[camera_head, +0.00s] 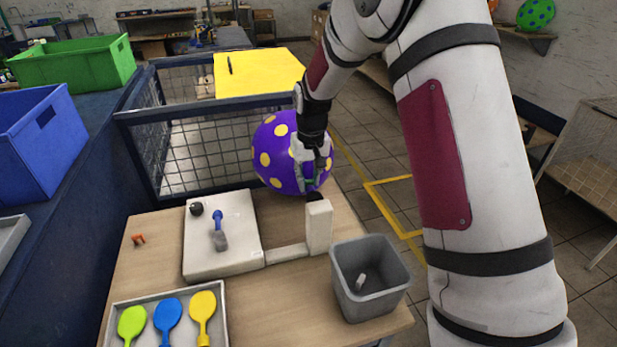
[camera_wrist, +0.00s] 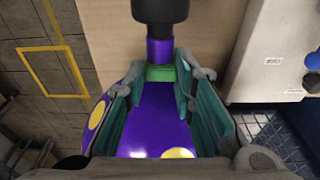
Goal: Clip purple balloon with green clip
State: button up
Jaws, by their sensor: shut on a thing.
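The purple balloon (camera_head: 267,158) with yellow dots is inflated and sits at the back right of the wooden table, by the black nozzle (camera_head: 314,197) on a pale post. In the wrist view the balloon (camera_wrist: 150,128) fills the space between my fingers, and its purple neck (camera_wrist: 160,52) runs into the black nozzle (camera_wrist: 160,10). The green clip (camera_wrist: 160,73) lies across the neck just below the nozzle, between my fingertips. My gripper (camera_head: 313,182) is shut on this clip, in front of the balloon's right side. Whether the clip is closed around the neck cannot be told.
A grey bin (camera_head: 368,285) stands right of the post. A pale machine base (camera_head: 205,258) with a blue lever is at its left. An orange clip (camera_head: 138,240) lies on the table's left. A tray (camera_head: 222,328) holds coloured paddles in front. A mesh cage (camera_head: 205,160) stands behind.

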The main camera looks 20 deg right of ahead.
jog(key=o, duration=1)
jog(key=shift+s+r+p, duration=0.2)
jog(key=shift+r+p, duration=0.15)
jog(key=shift+r, duration=1.15)
jog(key=shift+s+r+p, duration=0.25)
jog(key=shift+r+p, duration=0.05)
jog(key=shift+r, duration=1.15)
jog(key=shift+s+r+p, duration=0.2)
jog(key=shift+r+p, duration=0.15)
jog(key=shift+r, duration=1.15)
